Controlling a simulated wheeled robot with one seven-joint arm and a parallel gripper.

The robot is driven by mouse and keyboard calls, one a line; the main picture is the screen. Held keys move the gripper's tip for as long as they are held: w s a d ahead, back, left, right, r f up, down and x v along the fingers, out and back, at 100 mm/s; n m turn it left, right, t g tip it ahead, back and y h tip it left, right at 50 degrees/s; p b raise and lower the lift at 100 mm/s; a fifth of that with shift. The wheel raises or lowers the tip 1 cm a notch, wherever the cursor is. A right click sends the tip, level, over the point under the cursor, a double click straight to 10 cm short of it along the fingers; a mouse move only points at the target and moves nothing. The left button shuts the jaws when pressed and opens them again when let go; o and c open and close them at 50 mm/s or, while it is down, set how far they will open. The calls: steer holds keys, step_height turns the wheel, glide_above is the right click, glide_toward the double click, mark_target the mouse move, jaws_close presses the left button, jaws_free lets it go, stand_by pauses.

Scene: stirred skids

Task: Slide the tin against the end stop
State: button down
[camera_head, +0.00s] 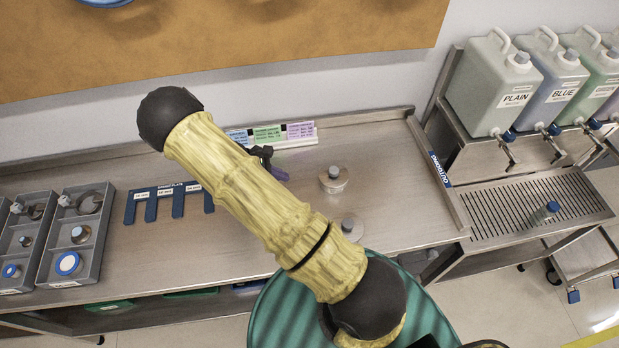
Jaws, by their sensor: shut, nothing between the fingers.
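A round, silver tin (334,184) with a grey knob on top stands on the steel bench, right of my gripper. A second, similar round silver piece (350,230) with a knob stands nearer the front edge, close beside my arm. I cannot tell which of the two the task means. A raised metal rail (440,185) with a blue "OUTBOUND" label closes the right end of the bench; both pieces stand apart from it. My gripper (277,172) shows only in part behind my arm, left of the far tin and apart from it. It is shut and empty.
Grey trays (75,238) and a blue slotted plate (170,204) lie on the left of the bench. Coloured cards (270,135) stand at the back. Jugs (495,80) and a drain grate (540,208) are beyond the rail. The bench between tins and rail is clear.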

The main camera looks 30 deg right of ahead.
mark_target(333, 179)
steer(key=p+x, duration=0.2)
steer(key=x, duration=0.5)
steer(key=shift+s+r, duration=0.1)
steer(key=shift+r, duration=0.05)
steer(key=d+p, duration=0.2)
steer(key=shift+s+d+r, duration=0.15)
steer(key=shift+s+d, duration=0.3)
steer(key=shift+d, duration=0.4)
